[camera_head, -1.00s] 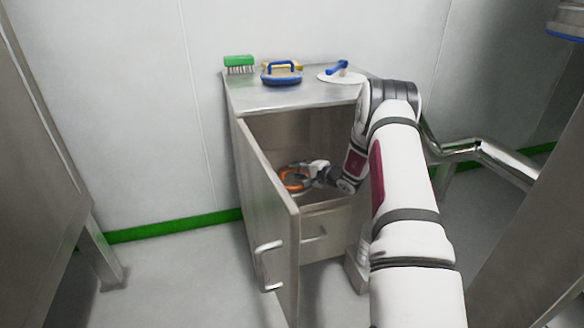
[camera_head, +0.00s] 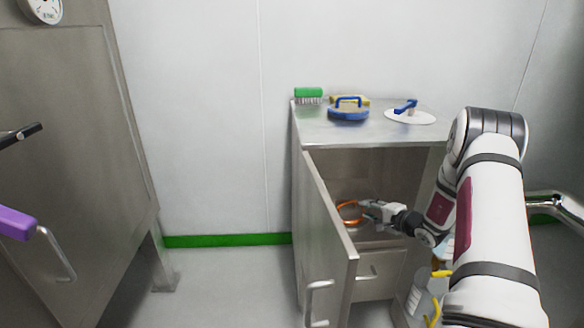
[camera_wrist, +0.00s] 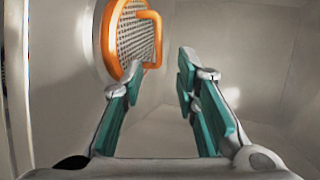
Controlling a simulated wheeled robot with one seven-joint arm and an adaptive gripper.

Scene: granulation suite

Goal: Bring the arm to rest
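My gripper (camera_head: 368,206) reaches through the open front of the steel cabinet (camera_head: 370,136). In the wrist view my gripper (camera_wrist: 160,75) is open, with a clear gap between its teal-padded fingers. An orange-rimmed round tool with a grey mesh-like face and an orange handle (camera_wrist: 110,45) stands beyond the left finger. It also shows as an orange ring inside the cabinet in the head view (camera_head: 347,220). The left fingertip overlaps its lower edge in the picture; I cannot tell whether they touch. Nothing shows between the fingers.
The cabinet door (camera_head: 327,235) stands open at the left of my arm. A green brush (camera_head: 308,94), a blue-handled round tool (camera_head: 348,113) and a white disc with a blue handle (camera_head: 411,116) sit on top. Bottles (camera_head: 426,290) stand low at the right.

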